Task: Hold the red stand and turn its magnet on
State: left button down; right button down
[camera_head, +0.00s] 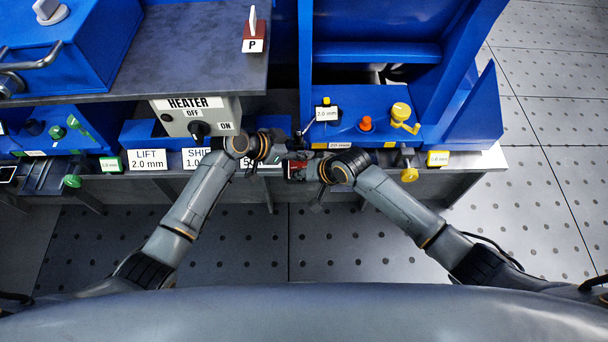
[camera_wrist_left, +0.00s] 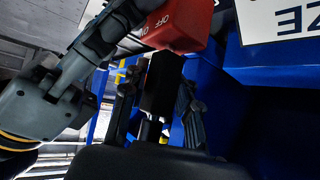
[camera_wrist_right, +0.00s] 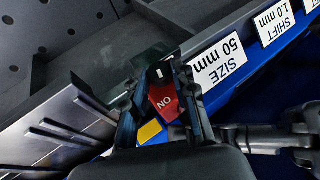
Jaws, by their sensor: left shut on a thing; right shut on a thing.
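The red stand (camera_head: 296,170) is between my two grippers at the bench's front edge, mostly covered by them in the head view. Its red block (camera_wrist_left: 186,24) with OFF lettering shows at the top of the left wrist view. My left gripper (camera_wrist_left: 157,92) is shut on the stand's black post (camera_wrist_left: 160,82), beside the red block. In the right wrist view the red face with ON lettering (camera_wrist_right: 164,102) sits between my right gripper's fingers (camera_wrist_right: 158,78). That gripper is shut on the stand at a black knob (camera_wrist_right: 158,72) with a white mark. The knob's exact setting is unclear.
The heater box (camera_head: 190,113) with its dial stands at the back left. A blue fixture (camera_head: 350,128) with a red button (camera_head: 365,123) and yellow knobs is at the right. Label cards (camera_head: 148,160) line the bench's front edge. Open floor (camera_head: 350,240) lies in front.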

jog(key=shift+a+n+h, duration=0.15)
jog(key=shift+n+h, duration=0.1)
jog(key=shift+h, duration=0.8)
jog(key=shift+a+n+h, duration=0.15)
jog(key=shift+n+h, duration=0.1)
jog(key=shift+h, duration=0.8)
jog(key=c, duration=1.1)
grip_release()
jog(key=shift+o, duration=0.2)
jog(key=shift+r, duration=0.15)
jog(key=v, duration=1.2)
